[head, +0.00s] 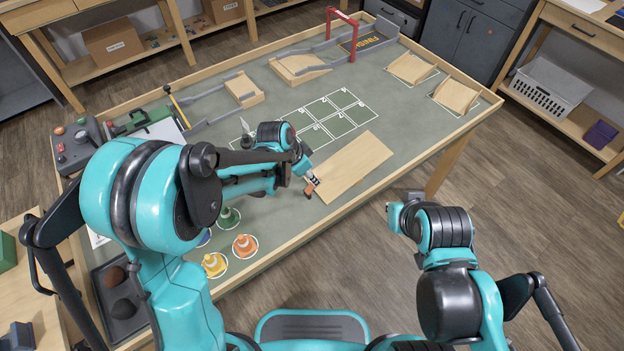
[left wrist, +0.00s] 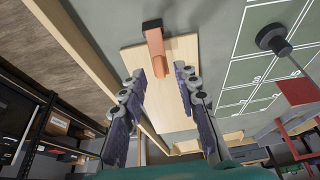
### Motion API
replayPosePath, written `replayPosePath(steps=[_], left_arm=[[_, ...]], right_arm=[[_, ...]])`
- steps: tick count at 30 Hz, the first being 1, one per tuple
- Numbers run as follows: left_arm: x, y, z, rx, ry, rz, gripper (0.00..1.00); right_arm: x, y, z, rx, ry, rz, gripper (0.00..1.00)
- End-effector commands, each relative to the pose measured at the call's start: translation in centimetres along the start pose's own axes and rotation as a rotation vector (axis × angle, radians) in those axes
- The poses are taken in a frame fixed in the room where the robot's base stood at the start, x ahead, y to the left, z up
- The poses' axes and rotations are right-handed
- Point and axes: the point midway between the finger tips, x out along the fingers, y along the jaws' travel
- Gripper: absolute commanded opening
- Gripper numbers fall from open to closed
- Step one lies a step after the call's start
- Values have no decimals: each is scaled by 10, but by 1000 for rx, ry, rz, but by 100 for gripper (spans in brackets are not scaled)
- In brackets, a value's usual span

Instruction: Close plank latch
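The pale wooden plank (head: 355,165) lies flat near the front edge of the table. An orange latch (head: 309,188) with a dark end is at its left end. In the left wrist view the latch (left wrist: 155,52) lies over the plank (left wrist: 186,52), just beyond my fingertips. My left gripper (head: 313,179) is over the plank's left end. Whether a finger touches the latch I cannot tell. My right arm is bent beyond the table's front edge, and its fingers do not show.
Traffic cones, orange (head: 244,244) and yellow (head: 214,263), stand left of the plank. A white-lined grid (head: 330,110) lies behind it. Wooden ramps (head: 455,96) and a red gate (head: 342,32) are farther back. A raised wooden rim (head: 400,168) borders the table.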

Motion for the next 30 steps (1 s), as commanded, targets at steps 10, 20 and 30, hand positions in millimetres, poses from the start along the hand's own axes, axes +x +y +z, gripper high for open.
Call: replayPosePath(steps=[10, 20, 30], left_arm=[[21, 0, 0, -1, -1, 0, 31], [20, 0, 0, -1, -1, -1, 0], [21, 0, -2, 1, -32, 0, 0]], right_arm=[[7, 0, 5, 0, 0, 0, 0], [6, 0, 4, 0, 0, 0, 0], [6, 0, 4, 0, 0, 0, 0]])
